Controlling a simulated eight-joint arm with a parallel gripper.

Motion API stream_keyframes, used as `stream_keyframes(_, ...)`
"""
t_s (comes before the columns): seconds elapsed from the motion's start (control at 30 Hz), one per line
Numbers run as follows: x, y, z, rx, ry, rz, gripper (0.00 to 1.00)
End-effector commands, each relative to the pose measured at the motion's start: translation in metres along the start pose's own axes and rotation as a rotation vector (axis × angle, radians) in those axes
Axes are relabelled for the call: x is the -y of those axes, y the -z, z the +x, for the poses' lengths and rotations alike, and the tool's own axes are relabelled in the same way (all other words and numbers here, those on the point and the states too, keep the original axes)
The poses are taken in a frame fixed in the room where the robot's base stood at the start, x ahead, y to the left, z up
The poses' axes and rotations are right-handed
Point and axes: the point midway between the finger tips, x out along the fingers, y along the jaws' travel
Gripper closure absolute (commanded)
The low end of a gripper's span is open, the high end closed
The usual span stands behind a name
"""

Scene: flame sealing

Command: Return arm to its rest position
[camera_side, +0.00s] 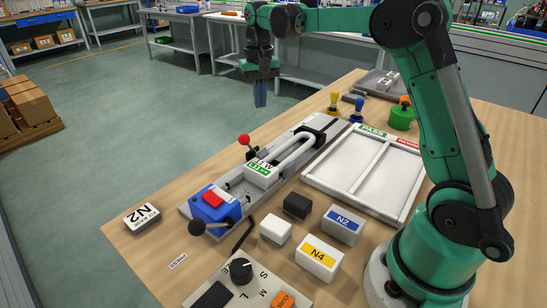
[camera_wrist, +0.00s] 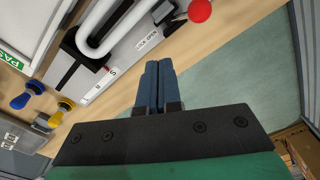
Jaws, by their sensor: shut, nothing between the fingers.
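My gripper (camera_side: 260,93) hangs with its fingers pointing down, beyond the far left edge of the table in the side view. Its two blue fingers are together with nothing between them; they also show in the wrist view (camera_wrist: 158,85). My gripper is apart from everything on the table. A sealing fixture (camera_side: 226,172) lies on the table with a white U-shaped tube (camera_side: 296,150) in it. A red ball knob (camera_side: 244,140) stands on a lever at the fixture's side; it also shows in the wrist view (camera_wrist: 200,10).
A white divided tray (camera_side: 345,197) lies right of the fixture. Yellow (camera_side: 333,100) and blue (camera_side: 357,110) handled tools and a green canister (camera_side: 402,117) stand behind it.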

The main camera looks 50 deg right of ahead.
Motion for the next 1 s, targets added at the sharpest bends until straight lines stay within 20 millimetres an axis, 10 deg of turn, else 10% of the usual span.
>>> stream_keyframes(0.63,0.003,-0.005,-0.020,-0.017,0.004,-0.016,1.00)
stream_keyframes(1.0,0.029,-0.088,-0.044,-0.276,0.070,-0.242,1.00)
